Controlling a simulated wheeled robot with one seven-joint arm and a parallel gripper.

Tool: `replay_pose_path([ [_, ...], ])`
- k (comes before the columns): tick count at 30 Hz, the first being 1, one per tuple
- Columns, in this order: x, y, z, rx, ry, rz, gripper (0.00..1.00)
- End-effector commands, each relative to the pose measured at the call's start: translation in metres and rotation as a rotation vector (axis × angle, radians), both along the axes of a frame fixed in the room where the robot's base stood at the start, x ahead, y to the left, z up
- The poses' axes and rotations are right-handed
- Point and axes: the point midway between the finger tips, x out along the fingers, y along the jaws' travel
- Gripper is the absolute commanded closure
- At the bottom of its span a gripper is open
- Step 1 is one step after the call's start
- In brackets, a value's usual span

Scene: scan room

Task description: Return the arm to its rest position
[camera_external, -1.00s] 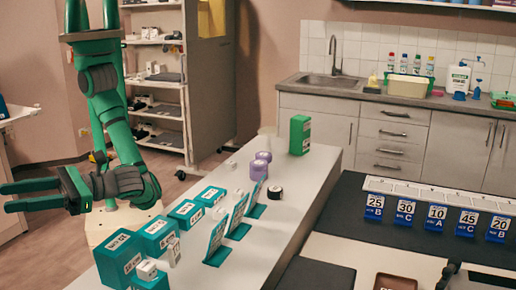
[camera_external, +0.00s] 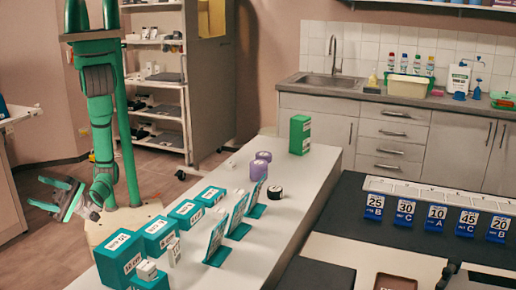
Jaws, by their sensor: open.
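My green arm hangs down at the left of the external view, beside the near end of the long white counter. My gripper (camera_external: 50,193) is low at the far left, off the counter and above the floor. Its green fingers are apart and nothing shows between them. The forearm hangs nearly straight down in front of my base, with the hand turned to the left.
A shelf rack (camera_external: 158,75) stands behind my arm. A dark table with blue number cards (camera_external: 405,211) is at the right.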

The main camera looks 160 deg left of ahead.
Motion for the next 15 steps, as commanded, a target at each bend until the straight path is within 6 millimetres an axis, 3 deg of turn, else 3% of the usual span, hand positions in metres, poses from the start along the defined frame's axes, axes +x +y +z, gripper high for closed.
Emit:
replay_pose_path([
  [3,-0.024,0.019,-0.027,-0.118,0.129,-0.008,0.59],
  [15,-0.115,0.084,-0.105,-0.495,0.528,-0.002,0.59],
])
